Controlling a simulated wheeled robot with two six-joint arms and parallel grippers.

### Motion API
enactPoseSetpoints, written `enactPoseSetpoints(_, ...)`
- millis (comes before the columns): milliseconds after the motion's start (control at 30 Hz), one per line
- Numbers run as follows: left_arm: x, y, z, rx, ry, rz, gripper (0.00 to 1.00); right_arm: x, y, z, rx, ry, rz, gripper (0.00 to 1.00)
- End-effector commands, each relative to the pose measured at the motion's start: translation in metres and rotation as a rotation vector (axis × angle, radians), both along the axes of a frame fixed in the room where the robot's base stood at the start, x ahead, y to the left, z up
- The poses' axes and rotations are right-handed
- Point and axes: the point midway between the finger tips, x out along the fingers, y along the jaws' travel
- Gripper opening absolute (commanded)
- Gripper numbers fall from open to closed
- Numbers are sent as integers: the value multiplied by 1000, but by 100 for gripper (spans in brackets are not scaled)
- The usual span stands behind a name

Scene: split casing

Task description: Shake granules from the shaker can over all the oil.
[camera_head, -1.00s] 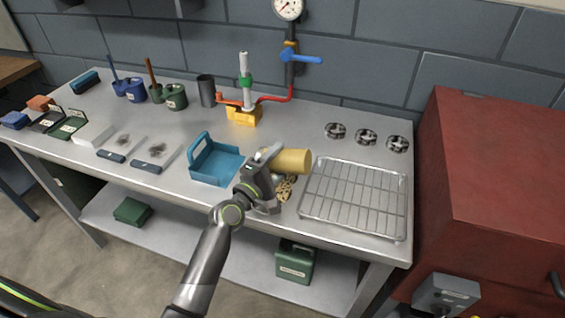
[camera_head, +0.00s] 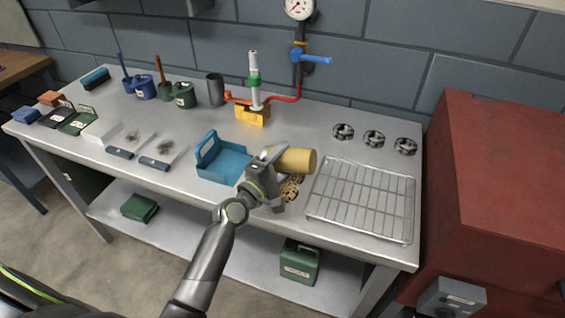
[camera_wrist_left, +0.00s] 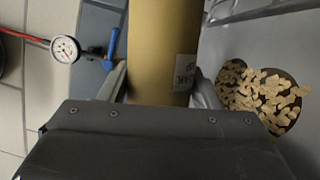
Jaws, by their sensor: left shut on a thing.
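The shaker can (camera_head: 297,161) is a yellow cylinder with a white label, lying on its side in the air above the bench. My left gripper (camera_head: 270,160) is shut around it; the can (camera_wrist_left: 162,45) also shows between the fingers in the left wrist view. Tan granules (camera_head: 291,188) lie on the bench just below the can, partly hidden by my gripper. In the left wrist view, the granules (camera_wrist_left: 255,95) lie scattered over dark brown oil (camera_wrist_left: 287,116), with dark patches showing between them. The can's far end is out of the wrist view. My right gripper is not in view.
A blue dustpan-like tray (camera_head: 222,165) stands left of my gripper. A wire rack tray (camera_head: 362,200) lies close on the right. Three metal rings (camera_head: 374,139) sit behind it. A yellow-based pipe stand (camera_head: 252,115) is behind. A red cabinet (camera_head: 495,190) borders the bench's right end.

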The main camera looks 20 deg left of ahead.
Motion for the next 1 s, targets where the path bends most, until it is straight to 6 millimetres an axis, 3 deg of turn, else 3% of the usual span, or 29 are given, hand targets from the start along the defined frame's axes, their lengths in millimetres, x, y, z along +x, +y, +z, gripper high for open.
enactPoseSetpoints(333,-12,0,1,-1,-3,1,24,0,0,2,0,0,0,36)
enactPoseSetpoints(1000,0,0,4,-1,-2,0,24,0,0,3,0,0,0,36)
